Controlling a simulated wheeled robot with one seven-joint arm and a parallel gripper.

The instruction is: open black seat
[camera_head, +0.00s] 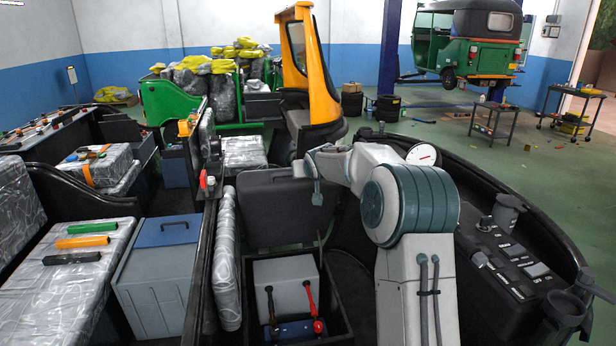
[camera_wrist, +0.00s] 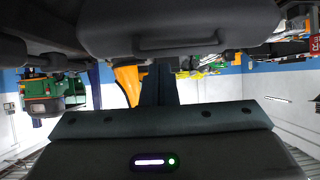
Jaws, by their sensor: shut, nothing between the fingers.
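The black seat (camera_head: 276,212) stands raised, nearly upright, behind an open compartment (camera_head: 345,322) in the head view. In the wrist view, the picture is upside down and the seat (camera_wrist: 180,28) fills the top, with a long raised loop on its face. My gripper (camera_wrist: 158,72) shows as dark fingers, shut and empty, pointing toward the seat in the picture. A gap seems to lie between them, but contact is hard to judge.
A blue-lidded bin (camera_head: 158,270) is farther left. A control panel (camera_head: 515,265) lies to the right.

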